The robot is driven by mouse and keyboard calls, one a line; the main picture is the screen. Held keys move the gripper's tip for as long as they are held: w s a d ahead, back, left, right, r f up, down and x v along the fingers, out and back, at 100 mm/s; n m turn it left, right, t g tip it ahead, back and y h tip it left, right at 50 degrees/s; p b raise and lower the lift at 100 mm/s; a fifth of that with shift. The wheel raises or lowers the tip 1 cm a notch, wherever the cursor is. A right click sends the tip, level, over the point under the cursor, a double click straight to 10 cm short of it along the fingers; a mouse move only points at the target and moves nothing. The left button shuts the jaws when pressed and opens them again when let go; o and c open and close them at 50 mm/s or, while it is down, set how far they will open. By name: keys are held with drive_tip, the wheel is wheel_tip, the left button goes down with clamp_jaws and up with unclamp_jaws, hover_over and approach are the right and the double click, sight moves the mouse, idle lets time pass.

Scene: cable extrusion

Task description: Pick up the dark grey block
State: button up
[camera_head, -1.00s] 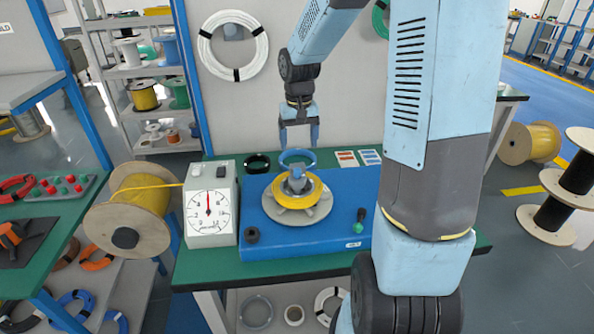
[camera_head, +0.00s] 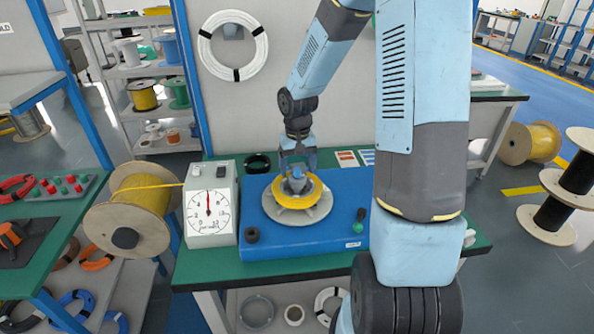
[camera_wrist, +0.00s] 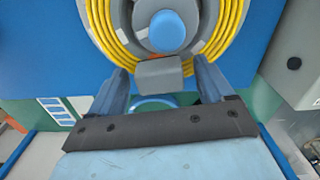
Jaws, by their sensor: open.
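A dark grey block (camera_wrist: 158,75) lies at the edge of the coil in the wrist view, beside the grey hub with a blue cap (camera_wrist: 167,31). My gripper (camera_wrist: 161,70) is open, with one blue finger on each side of the block. I cannot tell whether the fingers touch it. In the head view my gripper (camera_head: 298,168) points down just above and behind the hub of the yellow cable coil (camera_head: 316,193). The block cannot be made out clearly there.
The coil sits on a light round plate (camera_head: 299,218) on a blue base (camera_head: 262,239). A dial gauge box (camera_head: 211,215) stands to the left. A black ring (camera_head: 258,163) lies behind on the green table.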

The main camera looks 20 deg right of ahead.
sight(298, 165)
drive_tip(key=shift+c, duration=0.3)
drive_tip(key=c, duration=1.1)
drive_tip(key=shift+r, duration=0.15)
drive_tip(key=shift+r, duration=0.3)
wheel_tip(298, 165, up, 2)
drive_tip(key=shift+r, duration=0.25)
drive_tip(key=s+r, duration=0.2)
drive_tip(key=r, duration=0.1)
drive_tip(key=s+r, duration=0.2)
drive_tip(key=s, duration=0.1)
drive_tip(key=shift+r, duration=0.4)
drive_tip(key=s+r, duration=0.1)
drive_tip(key=s, duration=0.2)
drive_tip(key=s+r, duration=0.1)
drive_tip(key=s, duration=0.2)
drive_tip(key=s+r, duration=0.2)
drive_tip(key=s, duration=0.1)
